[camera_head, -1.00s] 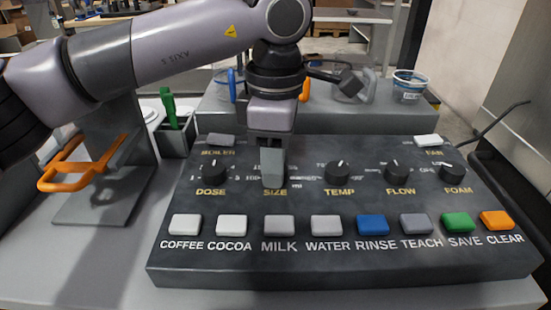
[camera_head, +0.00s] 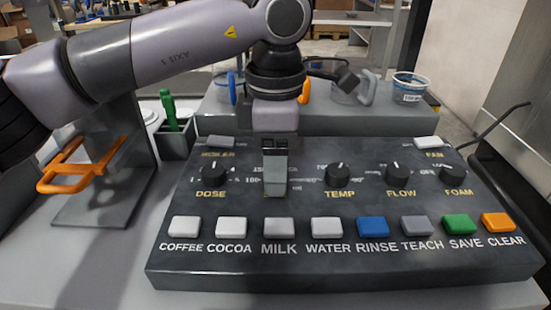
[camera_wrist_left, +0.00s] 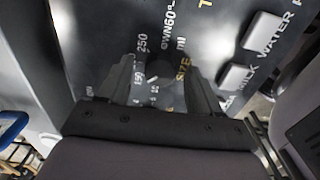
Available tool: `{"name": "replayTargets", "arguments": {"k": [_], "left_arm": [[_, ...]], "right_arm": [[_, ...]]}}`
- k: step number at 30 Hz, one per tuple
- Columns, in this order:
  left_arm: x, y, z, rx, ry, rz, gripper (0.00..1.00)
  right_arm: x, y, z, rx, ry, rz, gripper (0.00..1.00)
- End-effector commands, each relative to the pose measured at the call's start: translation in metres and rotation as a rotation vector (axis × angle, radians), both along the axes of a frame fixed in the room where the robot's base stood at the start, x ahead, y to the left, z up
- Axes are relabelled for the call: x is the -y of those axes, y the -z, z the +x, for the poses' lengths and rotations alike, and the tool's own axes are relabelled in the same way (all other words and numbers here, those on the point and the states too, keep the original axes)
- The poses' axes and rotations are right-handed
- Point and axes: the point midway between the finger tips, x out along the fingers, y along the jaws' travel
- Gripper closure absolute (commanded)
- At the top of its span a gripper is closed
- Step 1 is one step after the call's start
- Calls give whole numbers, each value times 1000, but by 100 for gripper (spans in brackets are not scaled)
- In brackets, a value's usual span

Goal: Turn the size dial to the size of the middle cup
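My left gripper (camera_head: 275,184) points down over the SIZE dial's place on the dark panel and hides dial and label in the head view. In the left wrist view the dark round SIZE dial (camera_wrist_left: 158,72) sits between the two open fingers (camera_wrist_left: 160,85), with gaps showing on both sides. A small pale mark shows at the dial's lower edge; 250 is printed near it, other numbers are hard to read.
The DOSE (camera_head: 211,173), TEMP (camera_head: 338,173), FLOW (camera_head: 398,172) and FOAM (camera_head: 453,173) dials flank the gripper. A row of buttons, including MILK (camera_head: 279,228), lies in front. A blue handle (camera_head: 232,88) shows at the back left.

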Motion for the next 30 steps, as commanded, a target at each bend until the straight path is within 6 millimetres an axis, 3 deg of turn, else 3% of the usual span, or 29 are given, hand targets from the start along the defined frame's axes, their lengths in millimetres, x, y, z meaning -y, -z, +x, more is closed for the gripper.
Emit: {"name": "replayTargets", "arguments": {"k": [8,21,30], "left_arm": [[0,-1,0,-1,0,0,37],[0,-62,0,2,0,0,37],[0,-72,0,-1,0,0,37]], "right_arm": [[0,0,0,0,1,1,57],[-1,-6,0,-1,3,3,57],[0,-5,-2,-3,4,1,57]]}}
